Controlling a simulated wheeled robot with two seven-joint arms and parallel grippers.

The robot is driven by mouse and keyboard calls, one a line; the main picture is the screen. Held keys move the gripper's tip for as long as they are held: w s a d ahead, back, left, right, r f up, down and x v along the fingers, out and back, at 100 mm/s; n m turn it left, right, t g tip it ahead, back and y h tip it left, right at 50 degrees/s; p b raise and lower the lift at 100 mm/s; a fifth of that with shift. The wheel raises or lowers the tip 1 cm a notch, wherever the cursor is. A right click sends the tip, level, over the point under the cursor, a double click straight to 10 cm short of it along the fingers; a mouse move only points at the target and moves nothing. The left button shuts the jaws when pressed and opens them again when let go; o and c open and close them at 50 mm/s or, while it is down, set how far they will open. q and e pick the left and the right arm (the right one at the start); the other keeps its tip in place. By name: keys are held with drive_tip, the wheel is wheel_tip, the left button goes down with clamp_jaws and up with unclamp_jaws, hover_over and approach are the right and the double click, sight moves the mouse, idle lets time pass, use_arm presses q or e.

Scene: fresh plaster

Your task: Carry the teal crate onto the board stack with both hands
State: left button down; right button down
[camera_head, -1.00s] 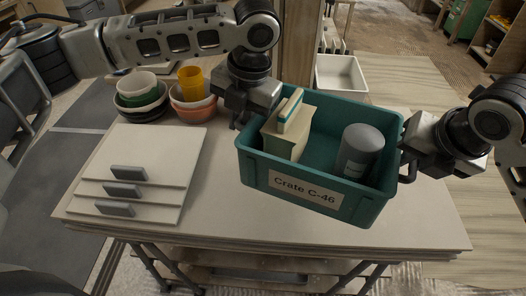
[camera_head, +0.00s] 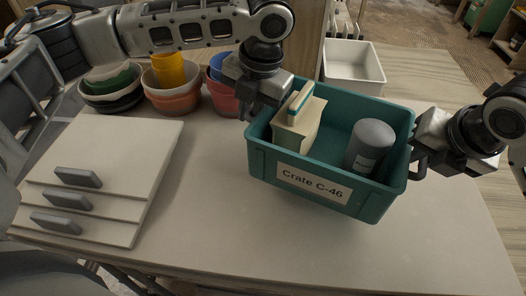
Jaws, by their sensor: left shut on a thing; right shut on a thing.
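The teal crate (camera_head: 264,162), labelled "Crate C-46", is at right of centre, roughly level. It holds a cream container with a teal-striped top (camera_head: 299,125) and a grey cylinder (camera_head: 371,146). My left gripper (camera_head: 254,112) is shut on the crate's left end. My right gripper (camera_head: 416,166) is shut on its right end.
Three overlapping white boards with grey handles (camera_head: 77,178) lie at left. Several nested bowls (camera_head: 172,100) and a yellow cup (camera_head: 169,70) stand behind. A white bin (camera_head: 354,66) is at the back right. The pale surface in front of the crate is clear.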

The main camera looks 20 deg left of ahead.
use_arm(q)
drive_tip(key=shift+a+r, duration=0.1)
drive_tip(key=shift+a, duration=0.05)
use_arm(e)
drive_tip(key=shift+d+r, duration=0.1)
drive_tip(key=shift+r, duration=0.05)
drive_tip(key=shift+f, duration=0.2)
